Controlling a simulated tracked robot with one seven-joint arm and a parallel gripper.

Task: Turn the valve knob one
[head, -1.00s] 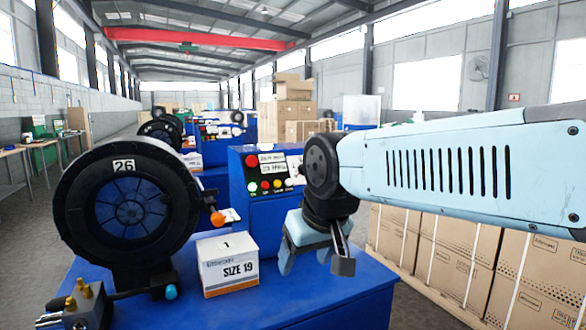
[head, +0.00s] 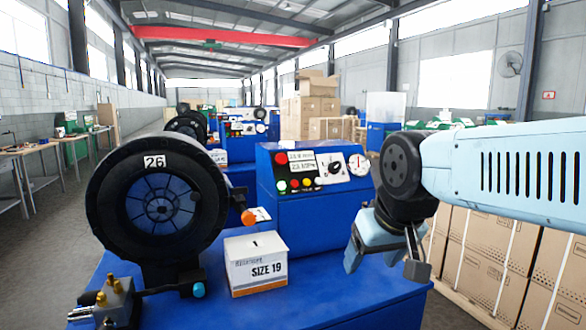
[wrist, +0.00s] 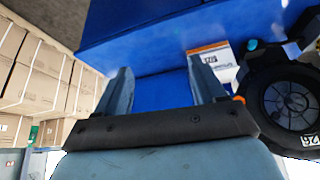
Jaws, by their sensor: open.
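The blue control box (head: 310,218) has a sloped panel with a black rotary knob (head: 335,168) on a white plate, between a small display and a round gauge (head: 359,164). I cannot tell which is valve knob one. My gripper (head: 385,264) is open and empty, pointing down in front and right of the control box, apart from every knob. In the wrist view my open fingers (wrist: 162,80) have blue bench surface between them.
A SIZE 19 box (head: 256,266) stands on the blue bench (head: 330,300), between the crimper and my gripper. Brass fittings (head: 103,297) are at the front left. Stacked cartons (head: 490,260) line the right side. The bench top right of the SIZE 19 box is clear.

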